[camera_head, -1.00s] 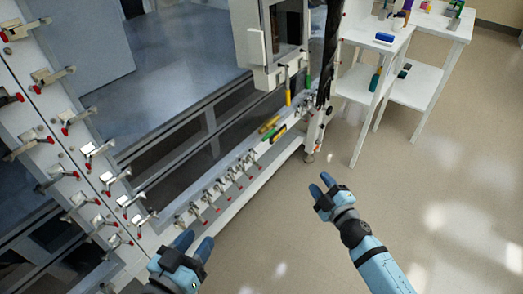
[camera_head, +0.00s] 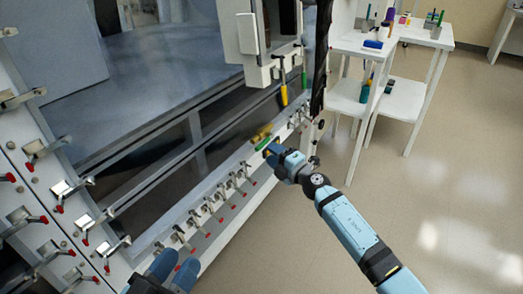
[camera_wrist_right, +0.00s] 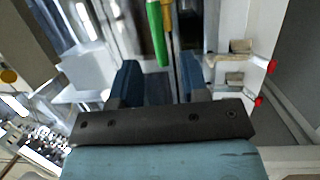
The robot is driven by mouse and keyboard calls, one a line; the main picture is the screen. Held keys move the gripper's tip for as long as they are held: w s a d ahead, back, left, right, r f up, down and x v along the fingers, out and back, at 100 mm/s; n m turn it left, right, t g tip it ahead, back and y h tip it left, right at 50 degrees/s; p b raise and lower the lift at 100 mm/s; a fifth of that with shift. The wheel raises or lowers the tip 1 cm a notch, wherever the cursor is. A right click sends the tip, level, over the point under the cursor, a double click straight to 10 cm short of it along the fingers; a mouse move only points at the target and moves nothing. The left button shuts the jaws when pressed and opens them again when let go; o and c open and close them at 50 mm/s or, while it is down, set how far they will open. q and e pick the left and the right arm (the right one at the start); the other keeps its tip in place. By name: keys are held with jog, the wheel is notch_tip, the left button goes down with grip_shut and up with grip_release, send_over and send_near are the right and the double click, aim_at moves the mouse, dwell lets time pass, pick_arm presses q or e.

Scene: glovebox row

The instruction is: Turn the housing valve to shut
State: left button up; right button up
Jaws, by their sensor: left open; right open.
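Below the glovebox window, a yellow handle (camera_head: 262,131) and a green handle (camera_head: 264,143) lie side by side on the lower rail. In the right wrist view the green handle (camera_wrist_right: 156,35) and the yellow handle (camera_wrist_right: 168,18) point toward my fingers. My right gripper (camera_head: 272,153) is open beside the green handle; in the wrist view its open fingers (camera_wrist_right: 160,70) straddle the line of the green handle, with nothing clearly held. My left gripper (camera_head: 175,269) is open and empty at the bottom, near the lower clamps. I cannot tell which handle belongs to the housing valve.
A white housing (camera_head: 262,62) above has another yellow handle (camera_head: 284,95) hanging from it. Several red-tipped clamps (camera_head: 208,206) line the rail and left panel. A dark hose (camera_head: 319,60) hangs at right. White tables (camera_head: 425,35) stand beyond; the right floor is clear.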

aim_at(262, 144)
jog(key=b+x, duration=0.2)
jog(key=x, duration=0.3)
jog(key=shift+w+a, duration=0.2)
jog(key=shift+w, duration=0.05)
pick_arm(q)
notch_tip(262, 144, down, 4)
jog(key=shift+w+d+r+g, duration=0.15)
jog(key=shift+r+g, duration=0.1)
jog(key=shift+g, duration=0.55)
pick_arm(e)
grip_shut()
pick_arm(q)
jog(key=shift+r, duration=0.1)
